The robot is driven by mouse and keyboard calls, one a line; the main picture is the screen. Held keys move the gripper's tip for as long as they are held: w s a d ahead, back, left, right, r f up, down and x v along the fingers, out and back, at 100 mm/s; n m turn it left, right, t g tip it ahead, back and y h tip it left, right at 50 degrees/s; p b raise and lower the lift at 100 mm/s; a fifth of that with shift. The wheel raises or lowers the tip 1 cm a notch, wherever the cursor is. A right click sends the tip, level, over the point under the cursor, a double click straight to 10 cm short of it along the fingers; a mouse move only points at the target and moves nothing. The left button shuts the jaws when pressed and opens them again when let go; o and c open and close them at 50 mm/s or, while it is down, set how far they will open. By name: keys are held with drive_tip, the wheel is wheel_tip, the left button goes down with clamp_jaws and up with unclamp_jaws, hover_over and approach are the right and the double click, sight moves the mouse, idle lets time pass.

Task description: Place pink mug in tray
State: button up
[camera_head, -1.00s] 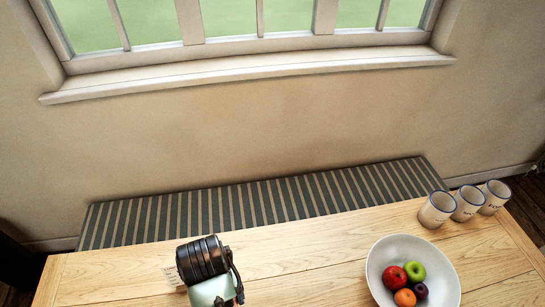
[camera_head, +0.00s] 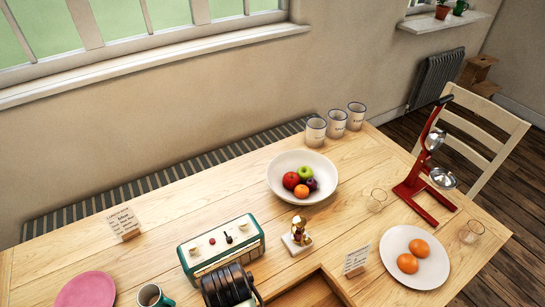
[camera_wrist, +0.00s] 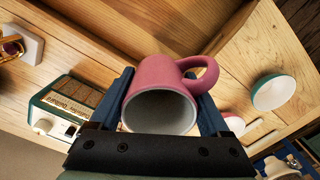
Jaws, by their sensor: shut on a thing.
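The pink mug (camera_wrist: 160,85) is between the two blue fingers of my gripper (camera_wrist: 168,105) in the wrist view. My gripper is shut on it. The mug's grey-white mouth faces the camera and its handle points to the upper right. The brown wooden tray (camera_head: 336,284) is at the bottom edge of the head view, cut off by the frame. Part of its wall (camera_wrist: 232,32) shows beyond the mug in the wrist view. The mug and the gripper fingers are not visible in the head view.
A green radio (camera_head: 221,246) and a small golden trophy (camera_head: 299,232) stand beyond the tray. A card (camera_head: 357,259) and a plate of oranges (camera_head: 430,270) are to its right. A fruit bowl (camera_head: 302,178), a red juicer (camera_head: 425,165) and glasses stand farther off.

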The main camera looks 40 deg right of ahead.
drive_tip(key=s+d+f+n, duration=0.2)
drive_tip(key=s+d+f, duration=0.2)
drive_tip(key=s+d+f+n, duration=0.2)
drive_tip(key=s+d+f, duration=0.1)
drive_tip(key=s+f, duration=0.1)
drive_tip(key=shift+s+d, duration=0.25)
drive_tip(key=shift+d, duration=0.15)
drive_tip(key=shift+f+b, duration=0.4)
drive_tip(key=shift+f, duration=2.15)
drive_tip(key=shift+f, duration=0.15)
drive_tip(key=o, duration=1.4)
